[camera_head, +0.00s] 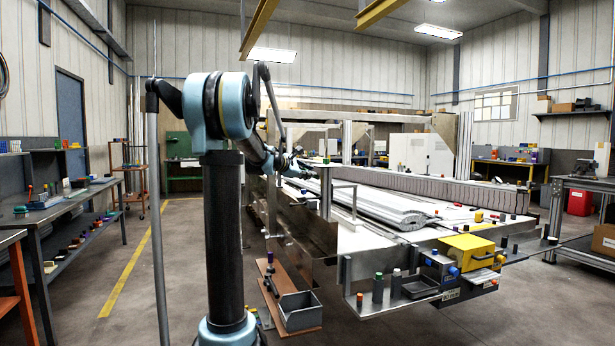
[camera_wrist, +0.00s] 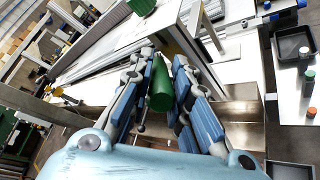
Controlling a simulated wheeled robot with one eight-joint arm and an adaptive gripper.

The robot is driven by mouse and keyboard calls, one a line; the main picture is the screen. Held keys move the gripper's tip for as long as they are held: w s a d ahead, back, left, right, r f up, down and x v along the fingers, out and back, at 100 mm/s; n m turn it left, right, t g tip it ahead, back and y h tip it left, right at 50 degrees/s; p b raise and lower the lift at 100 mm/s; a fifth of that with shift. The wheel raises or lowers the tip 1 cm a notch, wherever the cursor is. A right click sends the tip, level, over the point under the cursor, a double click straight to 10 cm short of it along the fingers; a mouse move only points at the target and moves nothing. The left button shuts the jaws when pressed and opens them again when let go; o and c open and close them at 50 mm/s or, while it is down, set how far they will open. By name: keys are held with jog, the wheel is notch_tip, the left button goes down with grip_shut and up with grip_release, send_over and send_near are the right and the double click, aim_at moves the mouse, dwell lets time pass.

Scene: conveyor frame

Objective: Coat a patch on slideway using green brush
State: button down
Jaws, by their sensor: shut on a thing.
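My gripper (camera_wrist: 165,75) is shut on the green brush (camera_wrist: 160,92), whose green body shows between the blue finger pads in the wrist view. The brush's tip is hard to make out. A ribbed green piece (camera_wrist: 141,5) shows at the top edge; I cannot tell whether it belongs to the brush. In the head view my gripper (camera_head: 297,168) is small, over the left side of the long frame, and the brush cannot be made out there. A long grey ribbed slideway (camera_head: 385,208) lies along the frame. I see no distinct coated patch on it.
A metal ledge at the frame's near end carries a yellow box (camera_head: 466,250), a dark tray (camera_head: 420,287) and a green-capped bottle (camera_head: 378,288). A grey bin (camera_head: 300,311) stands low at the left. An upright metal bracket (camera_head: 327,192) stands near my gripper.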

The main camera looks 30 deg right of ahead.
jog(key=shift+w+d, duration=0.1)
jog(key=shift+w, duration=0.55)
jog(key=shift+r, duration=0.65)
jog(key=s+a, duration=0.1)
jog(key=s, duration=0.5)
jog(key=shift+s+a, duration=0.15)
jog(key=shift+a, duration=0.1)
jog(key=w+a, duration=0.1)
jog(key=a, duration=0.5)
jog(key=shift+w, duration=0.25)
dwell(0.3)
jog(key=a, duration=0.2)
jog(key=shift+w+a, duration=0.3)
jog(key=shift+a, duration=0.1)
